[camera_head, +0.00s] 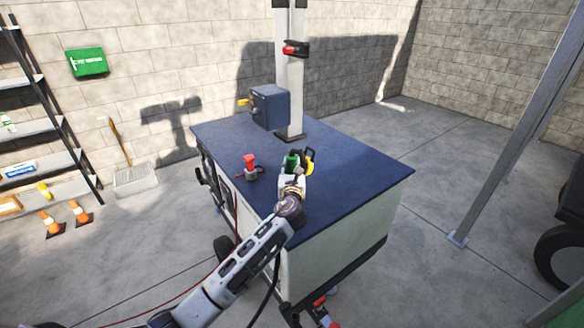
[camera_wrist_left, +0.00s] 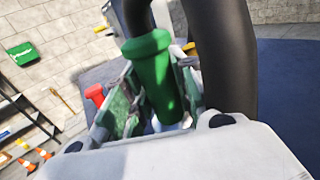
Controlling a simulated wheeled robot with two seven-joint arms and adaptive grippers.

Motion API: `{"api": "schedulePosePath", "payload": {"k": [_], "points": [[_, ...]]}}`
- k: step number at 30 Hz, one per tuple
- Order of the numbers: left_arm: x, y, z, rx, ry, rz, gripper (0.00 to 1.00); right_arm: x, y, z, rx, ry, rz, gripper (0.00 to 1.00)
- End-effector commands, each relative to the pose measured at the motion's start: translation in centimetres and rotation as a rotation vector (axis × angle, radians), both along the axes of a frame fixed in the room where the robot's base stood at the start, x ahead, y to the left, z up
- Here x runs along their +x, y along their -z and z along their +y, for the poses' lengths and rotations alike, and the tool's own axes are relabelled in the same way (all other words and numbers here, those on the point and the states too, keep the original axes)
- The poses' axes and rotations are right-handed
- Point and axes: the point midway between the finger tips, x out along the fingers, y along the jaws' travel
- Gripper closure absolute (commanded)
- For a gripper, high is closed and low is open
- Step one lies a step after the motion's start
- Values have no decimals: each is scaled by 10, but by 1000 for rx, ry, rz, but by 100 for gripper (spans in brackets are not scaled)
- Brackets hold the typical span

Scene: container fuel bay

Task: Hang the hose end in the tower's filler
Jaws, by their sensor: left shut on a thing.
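My left gripper (camera_head: 291,172) is shut on a green cylindrical hose end (camera_head: 291,160), above the blue top of the tower cart (camera_head: 365,170). In the left wrist view the green hose end (camera_wrist_left: 152,75) stands between the fingers, with a wider rim at its upper end. A thick black hose (camera_wrist_left: 228,60) passes close beside it. A yellow and black part (camera_head: 309,160) shows just right of the hose end; I cannot tell whether they touch. A red-topped fitting (camera_head: 251,165) stands on the cart top, left of the gripper. I cannot clearly identify the filler.
A pale mast (camera_head: 290,80) with a red and black lamp (camera_head: 295,49) rises from the cart's back, beside a blue-grey box (camera_head: 269,106). Shelves (camera_head: 35,128) and orange cones (camera_head: 80,212) stand at left. A slanted metal post (camera_head: 510,130) is at right.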

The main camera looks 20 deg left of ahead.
Motion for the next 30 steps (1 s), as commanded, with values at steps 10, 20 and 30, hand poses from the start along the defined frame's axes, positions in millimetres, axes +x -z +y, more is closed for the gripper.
{"api": "schedulePosePath", "payload": {"k": [10, 20, 30], "points": [[0, -1, 0, 1, 0, -2, 72, 0, 0, 0, 0, 0, 0, 60], [0, 0, 0, 0, 0, -1, 48, 0, 0, 0, 0, 0, 0, 60], [-3, 1, -1, 1, 0, 1, 48, 0, 0, 1, 1, 0, 0, 60]]}}
